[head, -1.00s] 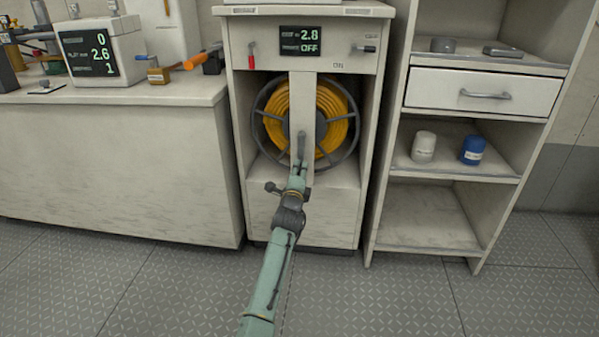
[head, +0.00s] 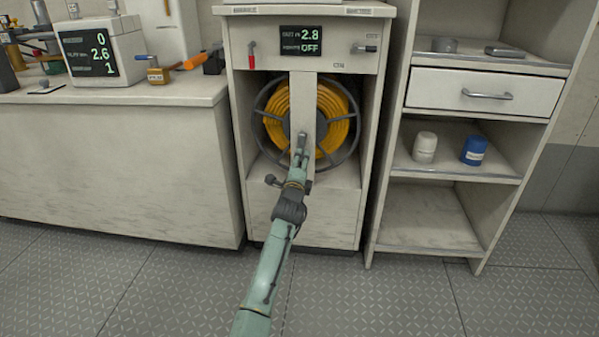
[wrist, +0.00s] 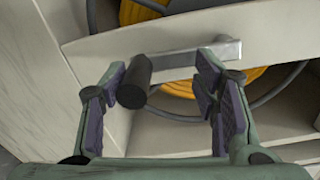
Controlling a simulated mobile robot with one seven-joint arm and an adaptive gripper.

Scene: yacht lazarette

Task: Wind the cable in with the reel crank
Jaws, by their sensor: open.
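The reel (head: 353,137) sits in a recess of a pale cabinet, with yellow cable (head: 335,103) wound on it behind an upright post. The crank is a metal arm (wrist: 185,57) with a black grip (wrist: 135,80) at its left end in the wrist view. My gripper (head: 300,158) is in front of the post, at the crank. In the wrist view my gripper (wrist: 165,78) is open, with the black grip between its fingers, close beside the left one. I cannot tell whether they touch. In the head view my gripper partly hides the crank.
The panel display (head: 301,41) above the reel reads 2.8 and OFF. It has a red lever (head: 252,55) at left and a dark switch (head: 364,49) at right. A workbench (head: 110,155) stands left, shelves (head: 455,170) right. The floor in front is clear.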

